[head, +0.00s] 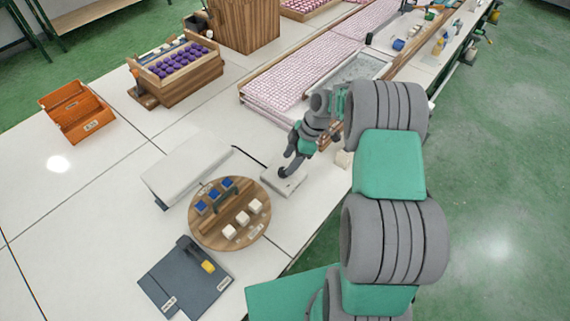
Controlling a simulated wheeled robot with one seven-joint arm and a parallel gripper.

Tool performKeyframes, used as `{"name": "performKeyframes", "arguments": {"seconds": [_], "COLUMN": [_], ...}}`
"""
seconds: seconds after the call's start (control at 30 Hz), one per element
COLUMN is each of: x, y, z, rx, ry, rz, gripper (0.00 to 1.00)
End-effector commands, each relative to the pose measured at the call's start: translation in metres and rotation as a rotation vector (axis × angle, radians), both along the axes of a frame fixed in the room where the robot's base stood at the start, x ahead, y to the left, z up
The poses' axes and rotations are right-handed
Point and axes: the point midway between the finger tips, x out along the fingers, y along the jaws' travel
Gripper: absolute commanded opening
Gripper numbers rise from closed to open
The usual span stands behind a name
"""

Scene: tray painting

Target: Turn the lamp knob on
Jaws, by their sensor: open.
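My gripper (290,170) is at the end of my grey and green arm, which reaches in from the right. It points down at a small pale flat box (284,184) near the table's front edge. The fingertips are small and dark in this view; I cannot tell whether they touch anything. No lamp knob can be made out clearly; one on the pale box would be hidden behind the gripper. A flat white panel (187,167) lies left of the box; I cannot tell whether it is the lamp.
A round wooden board (258,229) with blue and white blocks stands left of the gripper. A dark slate base (164,280) with a yellow piece is at the front. An orange box (75,118), a wooden crate (192,82) of purple items and a pink-tiled tray (300,75) stand behind.

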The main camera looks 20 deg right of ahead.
Motion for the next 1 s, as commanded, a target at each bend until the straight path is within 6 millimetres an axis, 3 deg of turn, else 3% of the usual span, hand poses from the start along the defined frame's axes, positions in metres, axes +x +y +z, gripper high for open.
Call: {"name": "performKeyframes", "arguments": {"seconds": [0.23,0.53,1.0], "x": [0.003,0.003,0.003], "y": [0.015,0.017,0.017], "z": [-0.035,-0.041,-0.04], "rx": [-0.001,-0.002,-0.002], "ry": [0.001,-0.001,0.0], "rz": [-0.002,-0.003,-0.004], "gripper": [0.55,0.55,0.17]}}
